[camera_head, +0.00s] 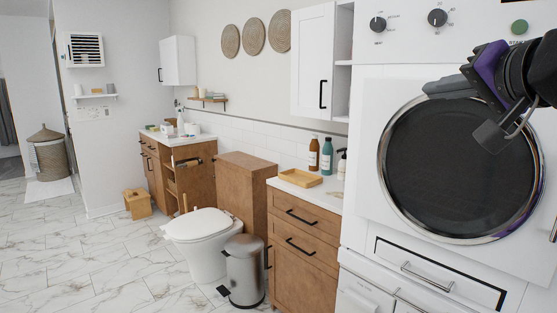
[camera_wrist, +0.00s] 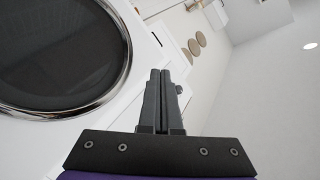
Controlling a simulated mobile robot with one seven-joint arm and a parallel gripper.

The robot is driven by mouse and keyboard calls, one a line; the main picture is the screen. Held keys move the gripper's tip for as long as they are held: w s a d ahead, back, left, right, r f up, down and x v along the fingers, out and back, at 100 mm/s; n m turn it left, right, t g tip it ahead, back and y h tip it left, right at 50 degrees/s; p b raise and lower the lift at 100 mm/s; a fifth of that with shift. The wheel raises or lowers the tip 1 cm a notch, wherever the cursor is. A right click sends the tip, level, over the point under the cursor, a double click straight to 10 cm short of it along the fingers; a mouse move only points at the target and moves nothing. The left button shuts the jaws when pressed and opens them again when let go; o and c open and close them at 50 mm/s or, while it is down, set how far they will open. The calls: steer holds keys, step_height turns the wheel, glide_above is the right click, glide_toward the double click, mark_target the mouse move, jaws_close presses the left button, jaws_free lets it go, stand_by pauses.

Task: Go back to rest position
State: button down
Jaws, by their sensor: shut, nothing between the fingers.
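My gripper (camera_wrist: 161,90) is shut and empty in the wrist view, its two dark fingers side by side. In the head view my gripper (camera_head: 492,136) shows at the upper right, in front of the washing machine's round dark door (camera_head: 455,165). The same door (camera_wrist: 50,50) fills the upper left of the wrist view. The fingers touch nothing that I can make out; the exact gap to the machine is hard to tell.
A wooden cabinet (camera_head: 303,245) with bottles (camera_head: 327,157) and a tray (camera_head: 300,178) stands left of the machine. A wall cabinet (camera_head: 313,60) hangs above. A bin (camera_head: 244,270) and toilet (camera_head: 200,232) stand further left.

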steer(key=s+a+f+n+g+p, duration=0.1)
steer(key=s+a+f+n+g, duration=0.1)
steer(key=f, duration=0.7)
steer(key=s+a+f+n+g+h+p, duration=0.1)
steer(key=s+a+f+n+g, duration=0.1)
steer(key=s+a+f+g, duration=0.3)
steer(key=s+a+f+n+g+h+p, duration=0.1)
steer(key=s+a+f, duration=0.4)
steer(key=f, duration=0.8)
steer(key=shift+s+f+n+g, duration=0.4)
steer(key=shift+s+n+g, duration=0.35)
steer(key=shift+g, duration=0.45)
steer(key=shift+w, duration=0.1)
